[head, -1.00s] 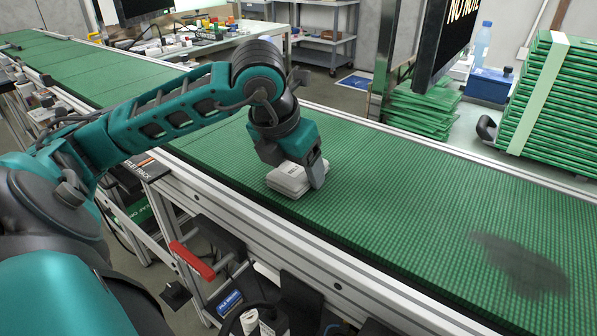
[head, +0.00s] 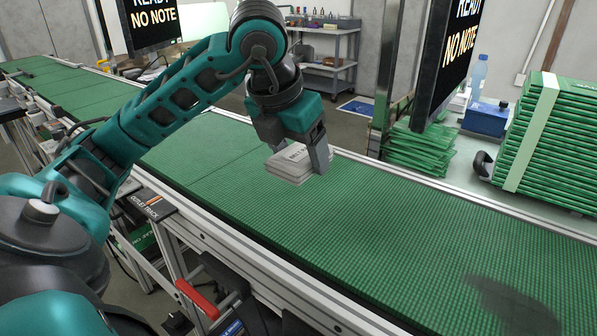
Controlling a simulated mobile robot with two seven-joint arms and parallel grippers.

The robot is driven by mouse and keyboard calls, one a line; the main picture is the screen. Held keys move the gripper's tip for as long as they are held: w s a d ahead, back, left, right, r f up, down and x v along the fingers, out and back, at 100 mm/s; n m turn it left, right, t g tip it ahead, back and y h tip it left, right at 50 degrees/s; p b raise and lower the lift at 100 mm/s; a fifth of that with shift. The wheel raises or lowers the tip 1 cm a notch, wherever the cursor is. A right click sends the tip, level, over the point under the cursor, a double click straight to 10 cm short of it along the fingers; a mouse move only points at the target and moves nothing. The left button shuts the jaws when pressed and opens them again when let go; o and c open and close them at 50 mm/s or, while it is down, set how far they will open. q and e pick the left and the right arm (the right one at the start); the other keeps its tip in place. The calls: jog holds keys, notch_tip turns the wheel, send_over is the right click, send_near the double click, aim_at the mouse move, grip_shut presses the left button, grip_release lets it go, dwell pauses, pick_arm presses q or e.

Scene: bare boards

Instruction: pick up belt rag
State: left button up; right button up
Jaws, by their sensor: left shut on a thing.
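The belt rag (head: 287,168) is a folded, light grey-white cloth with dark print on its top, near the middle of the head view. My left gripper (head: 315,160) comes down over it from above and is shut on it. One finger shows at the rag's right side; the other is hidden. The rag appears held a little above the green belt (head: 370,220). My right gripper is not in view.
A dark stain (head: 508,302) lies on the belt at the lower right. Stacked green boards (head: 541,140), a blue box (head: 486,118) and a bottle (head: 479,74) stand beyond the belt. A monitor (head: 452,60) hangs over its far side. The belt's middle is clear.

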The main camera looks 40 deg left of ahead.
aim_at(299, 154)
pick_arm(q)
notch_tip(299, 154, up, 8)
jog(key=p, duration=0.3)
jog(key=shift+r, duration=0.4)
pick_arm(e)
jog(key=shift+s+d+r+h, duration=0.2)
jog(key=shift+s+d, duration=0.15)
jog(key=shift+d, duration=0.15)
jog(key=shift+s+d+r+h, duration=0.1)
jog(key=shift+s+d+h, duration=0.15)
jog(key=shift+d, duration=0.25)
